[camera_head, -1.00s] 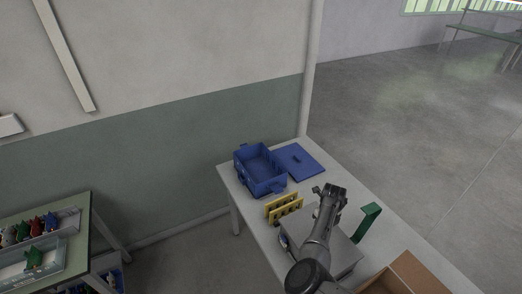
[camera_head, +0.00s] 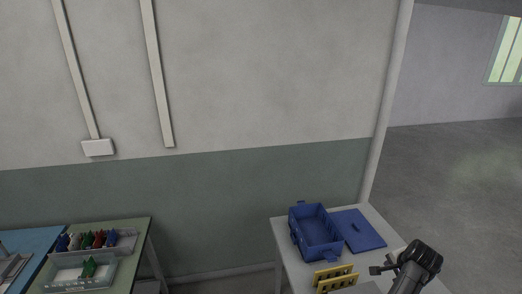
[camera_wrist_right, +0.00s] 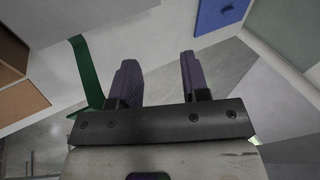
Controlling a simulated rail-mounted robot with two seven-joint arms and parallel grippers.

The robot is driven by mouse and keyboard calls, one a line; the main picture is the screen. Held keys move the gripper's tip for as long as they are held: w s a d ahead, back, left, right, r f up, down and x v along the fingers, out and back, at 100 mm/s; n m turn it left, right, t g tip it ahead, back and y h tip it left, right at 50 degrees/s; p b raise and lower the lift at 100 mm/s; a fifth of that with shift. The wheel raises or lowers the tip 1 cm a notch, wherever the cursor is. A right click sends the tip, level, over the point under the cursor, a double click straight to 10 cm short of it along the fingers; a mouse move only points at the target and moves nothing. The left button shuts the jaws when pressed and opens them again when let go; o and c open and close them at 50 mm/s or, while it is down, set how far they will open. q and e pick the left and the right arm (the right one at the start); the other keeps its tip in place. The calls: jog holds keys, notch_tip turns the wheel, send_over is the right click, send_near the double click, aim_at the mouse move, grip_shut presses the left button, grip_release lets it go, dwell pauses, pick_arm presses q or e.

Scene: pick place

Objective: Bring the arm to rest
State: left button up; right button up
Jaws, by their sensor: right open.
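My right gripper (camera_head: 392,262) is at the lower right in the head view, over the white table. In the right wrist view the right gripper (camera_wrist_right: 158,75) has its two dark fingers apart with nothing between them. My left gripper is not in view.
On the white table (camera_head: 290,262) are an open blue box (camera_head: 316,240), its flat blue lid (camera_head: 360,229) and a yellow rack (camera_head: 335,278). A green bracket (camera_wrist_right: 86,75) and a cardboard box (camera_wrist_right: 22,95) show in the wrist view. A green table (camera_head: 135,235) with bins stands at left.

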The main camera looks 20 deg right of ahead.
notch_tip(320, 180, up, 12)
jog(key=w+a+n+t+h, duration=0.1)
jog(key=a+n+t+h, duration=0.15)
jog(key=n, duration=0.35)
jog(key=a+r+n+t, duration=0.3)
jog(key=a+r+n, duration=0.15)
jog(key=a, duration=0.35)
jog(key=s+a+f+n+y, duration=0.2)
jog(key=s+a+f+n, duration=0.2)
jog(key=a, duration=0.6)
jog(key=s+a+f+n+y, duration=0.1)
jog(key=s+a+f+n, duration=0.35)
jog(key=a, duration=0.45)
jog(key=s+a+f+n+g+y, duration=0.1)
jog(key=s+a+f+g, duration=0.2)
jog(key=s+f, duration=0.6)
jog(key=s+a+f+n+g+y, duration=0.1)
jog(key=s+a+f+g, duration=0.25)
jog(key=s+f, duration=0.6)
jog(key=w+r+p+v, duration=0.1)
jog(key=w+p+v, duration=0.1)
jog(key=p+v, duration=1.2)
jog(key=shift+a+r, duration=0.25)
jog(key=shift+r, duration=0.6)
